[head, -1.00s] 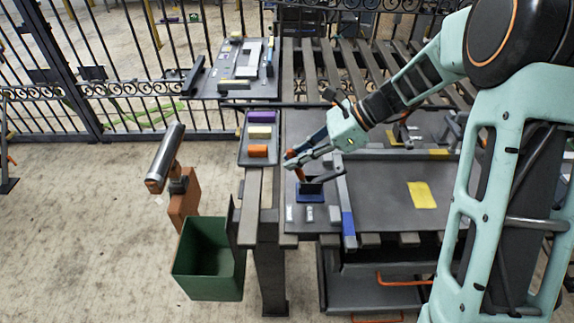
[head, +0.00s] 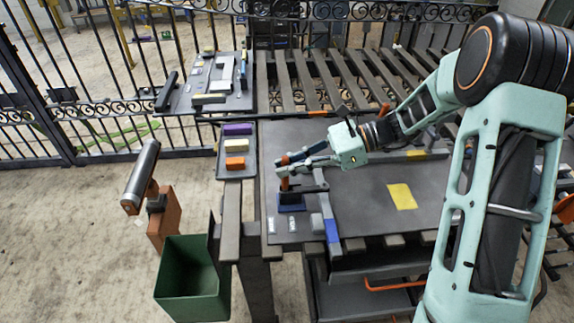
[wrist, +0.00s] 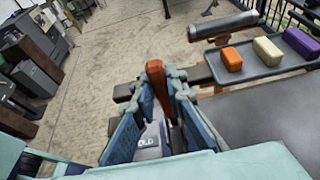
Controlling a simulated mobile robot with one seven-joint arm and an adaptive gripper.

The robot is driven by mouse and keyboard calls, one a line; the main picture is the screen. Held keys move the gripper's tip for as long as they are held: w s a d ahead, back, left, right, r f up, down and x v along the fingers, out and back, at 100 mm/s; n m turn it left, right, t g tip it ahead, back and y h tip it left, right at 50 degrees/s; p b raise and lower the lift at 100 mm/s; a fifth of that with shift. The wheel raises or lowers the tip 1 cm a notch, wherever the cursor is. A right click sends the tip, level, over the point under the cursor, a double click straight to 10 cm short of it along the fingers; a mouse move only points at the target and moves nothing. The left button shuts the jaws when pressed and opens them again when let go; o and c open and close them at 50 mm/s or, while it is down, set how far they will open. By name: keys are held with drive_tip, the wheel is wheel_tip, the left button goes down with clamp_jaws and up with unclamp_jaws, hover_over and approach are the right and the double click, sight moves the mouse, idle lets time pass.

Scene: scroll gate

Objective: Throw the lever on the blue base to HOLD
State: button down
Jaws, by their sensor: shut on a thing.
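The blue base (head: 291,203) stands near the left end of the dark workbench. Its lever has an orange handle (head: 284,183) that rises from the base, close to upright with a slight lean to the left. My gripper (head: 284,167) is shut on the handle, with one finger on each side. In the wrist view the orange handle (wrist: 155,78) sticks up between the fingers. The lower part of the lever is partly hidden by the fingers.
A tray with purple, cream and orange blocks (head: 236,162) sits at the bench's left edge. A green bin (head: 190,280) stands lower left, near a post with a grey cylinder (head: 142,172). A yellow patch (head: 402,196) marks the clear bench panel on the right.

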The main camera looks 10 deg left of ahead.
drive_tip(key=c, duration=1.9)
unclamp_jaws()
drive_tip(key=shift+c, duration=0.2)
drive_tip(key=shift+d, duration=0.1)
drive_tip(key=v, duration=1.2)
drive_tip(key=shift+w, duration=0.1)
